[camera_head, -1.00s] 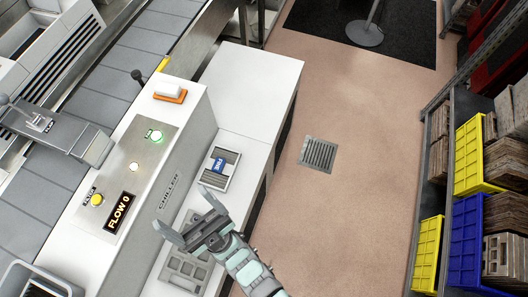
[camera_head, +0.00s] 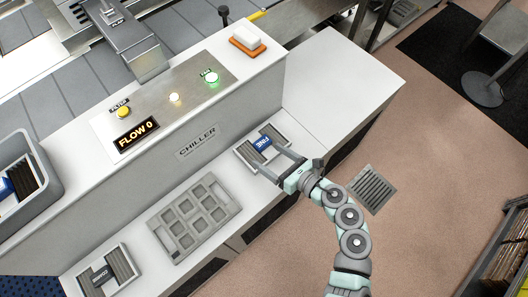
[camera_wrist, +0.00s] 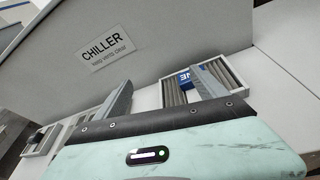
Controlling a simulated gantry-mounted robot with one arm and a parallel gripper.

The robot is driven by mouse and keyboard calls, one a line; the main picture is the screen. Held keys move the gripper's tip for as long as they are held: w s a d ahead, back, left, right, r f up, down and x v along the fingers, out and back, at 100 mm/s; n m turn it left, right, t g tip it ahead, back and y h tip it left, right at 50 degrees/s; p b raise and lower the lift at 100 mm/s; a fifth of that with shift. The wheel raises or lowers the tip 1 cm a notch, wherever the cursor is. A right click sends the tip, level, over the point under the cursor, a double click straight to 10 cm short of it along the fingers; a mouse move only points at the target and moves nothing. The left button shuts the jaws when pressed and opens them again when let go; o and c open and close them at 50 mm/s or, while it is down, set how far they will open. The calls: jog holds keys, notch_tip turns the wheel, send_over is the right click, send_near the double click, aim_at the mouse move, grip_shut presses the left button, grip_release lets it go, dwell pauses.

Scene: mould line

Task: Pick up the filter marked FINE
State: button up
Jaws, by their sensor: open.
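The filter marked FINE (camera_head: 246,155) lies flat on the white ledge below the chiller's front. It has a pale frame, grey slats and a blue label. My gripper (camera_head: 265,158) is open, its fingers reaching over the near side of this filter in the head view. In the wrist view the FINE filter (camera_wrist: 235,72) is at the right, with the right finger across it and its label partly hidden. The left finger is left of the filter there. I see no grip on it, and contact cannot be told.
A grey tray with square recesses (camera_head: 230,209) lies left of the FINE filter. Another filter (camera_head: 124,264) with a dark label lies further left. A grey bin (camera_head: 54,178) holds a blue-labelled filter. The white counter (camera_head: 345,85) to the right is clear.

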jog(key=n+h, duration=0.2)
send_near(265, 145)
jog(key=x, duration=0.4)
jog(key=shift+w+r, duration=0.15)
jog(key=shift+w, duration=0.15)
jog(key=x, duration=0.5)
jog(key=shift+a+f+p, duration=0.2)
jog(key=shift+f+p, duration=0.05)
jog(key=shift+p, duration=0.1)
jog(key=shift+w+a+f, duration=0.1)
jog(key=shift+f, duration=0.05)
jog(key=shift+c, duration=0.4)
jog(key=c, duration=1.5)
jog(key=shift+c, duration=0.2)
